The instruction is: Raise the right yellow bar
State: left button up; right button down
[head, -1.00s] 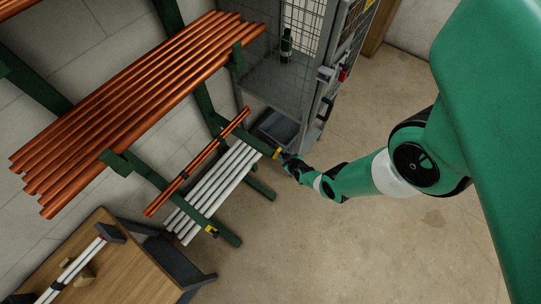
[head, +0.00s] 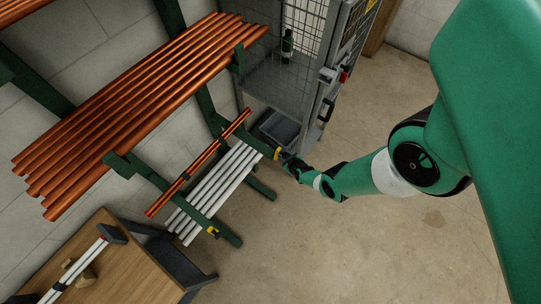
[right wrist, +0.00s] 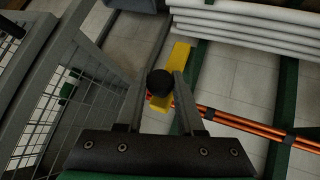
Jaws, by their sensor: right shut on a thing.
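The right yellow bar (head: 277,153) is at the front end of the right rack arm, beside the cage. In the right wrist view the yellow bar (right wrist: 179,56) runs up from between my fingers, with a round black knob (right wrist: 160,82) at its near end. My right gripper (right wrist: 161,85) is shut on this bar at the knob end; the fingers stand on either side. In the head view my right gripper (head: 288,160) is small and touches the bar's end, partly hiding it. My left gripper is not in view.
A second yellow bar (head: 213,231) is on the left rack arm. White pipes (head: 215,190) and a few copper pipes (head: 200,160) lie on the lower rack. The wire cage (head: 290,75) with a grey bin (head: 279,128) stands close by. Floor at right is clear.

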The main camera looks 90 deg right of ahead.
jog(key=shift+w+d+r, duration=0.25)
jog(key=shift+d+r, duration=0.05)
jog(key=shift+d, duration=0.05)
dwell(0.4)
jog(key=c, duration=0.7)
grip_release()
jog(key=shift+o, duration=0.9)
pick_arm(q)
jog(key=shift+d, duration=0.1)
pick_arm(e)
jog(key=shift+f, duration=0.1)
jog(key=shift+a, duration=0.1)
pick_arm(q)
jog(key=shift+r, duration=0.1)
